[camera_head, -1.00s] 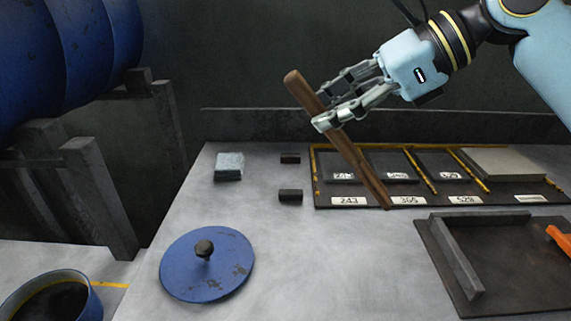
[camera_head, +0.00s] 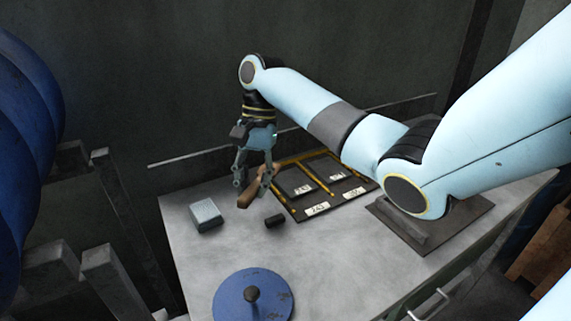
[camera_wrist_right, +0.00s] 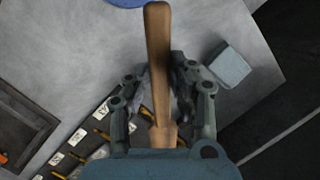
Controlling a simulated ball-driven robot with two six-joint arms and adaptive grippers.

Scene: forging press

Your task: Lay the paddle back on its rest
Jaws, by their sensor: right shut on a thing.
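The wooden paddle (camera_head: 247,199) is in my right gripper (camera_head: 254,186), which points down over the back of the table. The gripper is shut on the paddle; the wrist view shows the brown shaft (camera_wrist_right: 158,55) running between its fingers (camera_wrist_right: 165,90). The paddle is foreshortened in the head view, and its far part is hidden by the gripper. One small dark block (camera_head: 274,221), which looks like part of the rest, stands just right of and nearer than the paddle end. The second block is hidden. I cannot tell whether the paddle touches a block. My left gripper is out of view.
A grey block (camera_head: 206,215) stands left of the paddle. A blue lid (camera_head: 232,300) with a dark knob lies nearer. The yellow-edged numbered tray (camera_head: 317,208) is to the right. A dark plate (camera_head: 470,214) lies partly under my arm in the view. Blue drums (camera_head: 30,120) stand left.

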